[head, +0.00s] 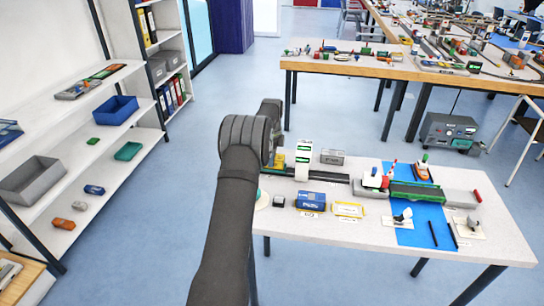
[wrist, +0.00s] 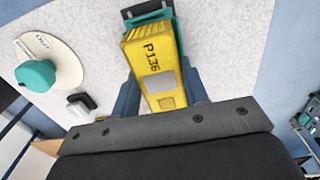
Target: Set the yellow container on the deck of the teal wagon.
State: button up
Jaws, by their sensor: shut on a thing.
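The container covers most of the wagon, and I cannot tell whether the two touch.
A white tower with green stripes (head: 303,160) stands just right of the container. A blue container (head: 311,201) and a yellow-outlined plate (head: 348,209) lie nearer the front. In the wrist view, a teal knob (wrist: 36,75) on a white disc stands left, beside a small black-and-white piece (wrist: 83,103).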

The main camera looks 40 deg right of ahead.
jog(key=shift+f, duration=0.1)
jog(key=o, duration=1)
jog(key=shift+r, duration=3.55)
jog(key=shift+f, duration=3.55)
